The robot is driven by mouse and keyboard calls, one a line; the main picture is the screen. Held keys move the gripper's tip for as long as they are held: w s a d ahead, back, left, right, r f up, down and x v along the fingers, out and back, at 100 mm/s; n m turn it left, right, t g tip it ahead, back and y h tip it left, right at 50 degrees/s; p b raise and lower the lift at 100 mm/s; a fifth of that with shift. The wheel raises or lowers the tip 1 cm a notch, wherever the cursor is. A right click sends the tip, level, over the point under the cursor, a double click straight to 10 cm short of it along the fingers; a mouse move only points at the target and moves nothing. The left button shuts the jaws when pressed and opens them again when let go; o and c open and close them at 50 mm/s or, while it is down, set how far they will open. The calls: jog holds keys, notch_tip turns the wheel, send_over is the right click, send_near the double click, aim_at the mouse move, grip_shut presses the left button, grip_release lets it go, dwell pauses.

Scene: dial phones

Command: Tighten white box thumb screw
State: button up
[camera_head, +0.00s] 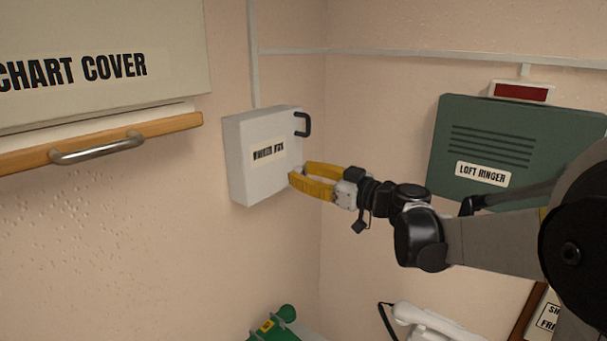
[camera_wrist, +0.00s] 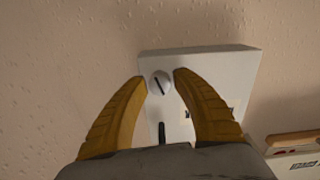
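The white box (camera_head: 262,150) is fixed to the wall, with a label on its front and a black handle (camera_head: 302,125) at its upper right. My gripper (camera_head: 294,172) with yellow fingers is at the box's lower right side. In the wrist view the box (camera_wrist: 225,65) carries a round pale thumb screw (camera_wrist: 159,83) with a dark slanted slot. My gripper's fingertips (camera_wrist: 160,76) stand on either side of the screw, apart from each other. A small gap seems to show between each tip and the screw. In the head view the fingers hide the screw.
A green panel labelled LOFT RINGER (camera_head: 510,145) hangs on the right wall, partly behind my arm. A chart cover (camera_head: 100,30) with a wooden rail (camera_head: 30,160) is at the left. A white phone (camera_head: 425,320) and a green object (camera_head: 275,328) are below.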

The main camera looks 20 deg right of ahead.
grip_shut()
